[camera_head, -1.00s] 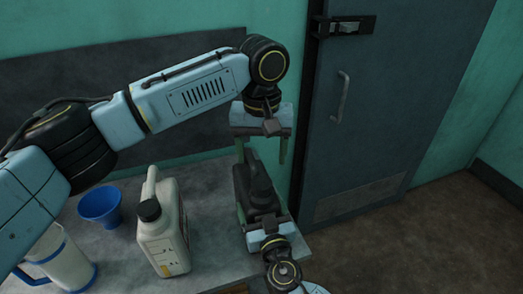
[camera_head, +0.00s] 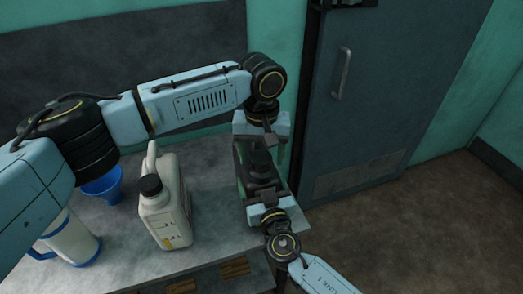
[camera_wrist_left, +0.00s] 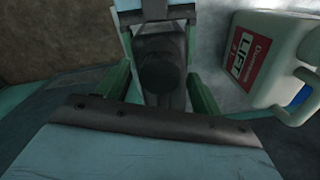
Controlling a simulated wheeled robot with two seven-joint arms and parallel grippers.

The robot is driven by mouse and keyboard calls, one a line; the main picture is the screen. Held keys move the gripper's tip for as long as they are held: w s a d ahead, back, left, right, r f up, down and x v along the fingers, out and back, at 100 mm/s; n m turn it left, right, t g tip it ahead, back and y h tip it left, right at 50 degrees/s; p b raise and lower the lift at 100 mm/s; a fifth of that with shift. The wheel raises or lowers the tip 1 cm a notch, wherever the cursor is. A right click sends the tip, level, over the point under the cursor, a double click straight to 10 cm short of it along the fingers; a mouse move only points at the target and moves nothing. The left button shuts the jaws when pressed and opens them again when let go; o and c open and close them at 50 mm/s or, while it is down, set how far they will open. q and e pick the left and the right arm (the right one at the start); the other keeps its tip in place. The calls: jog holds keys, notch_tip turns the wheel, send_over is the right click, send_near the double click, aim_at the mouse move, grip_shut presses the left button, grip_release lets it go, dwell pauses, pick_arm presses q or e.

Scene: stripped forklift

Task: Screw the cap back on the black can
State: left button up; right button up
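The black can (camera_head: 262,177) stands at the right end of the grey table, partly hidden by both grippers. A round black cap (camera_wrist_left: 160,72) shows at its top in the left wrist view. My left gripper (camera_head: 261,152) points down over the can. Its two green fingers stand apart on either side of the cap, with gaps showing in the left wrist view (camera_wrist_left: 160,92). My right gripper (camera_head: 266,194) is at the can's near side, its fingers along the can body and apparently closed on it. Its fingertips are mostly hidden.
A cream jug (camera_head: 165,212) with a black cap stands left of the can. A blue funnel (camera_head: 104,187) and a white and blue pitcher (camera_head: 72,240) stand further left. The table (camera_head: 215,235) ends just right of the can. A grey door (camera_head: 375,110) is behind.

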pick_arm(q)
jog(key=c, duration=1)
jog(key=m, duration=1.1)
jog(key=shift+m, duration=0.3)
jog(key=m, duration=0.3)
jog(key=shift+m, duration=0.4)
jog(key=o, duration=1)
jog(key=shift+c, duration=0.2)
jog(key=shift+o, duration=0.9)
jog(key=shift+a, duration=0.1)
jog(key=shift+w, duration=0.1)
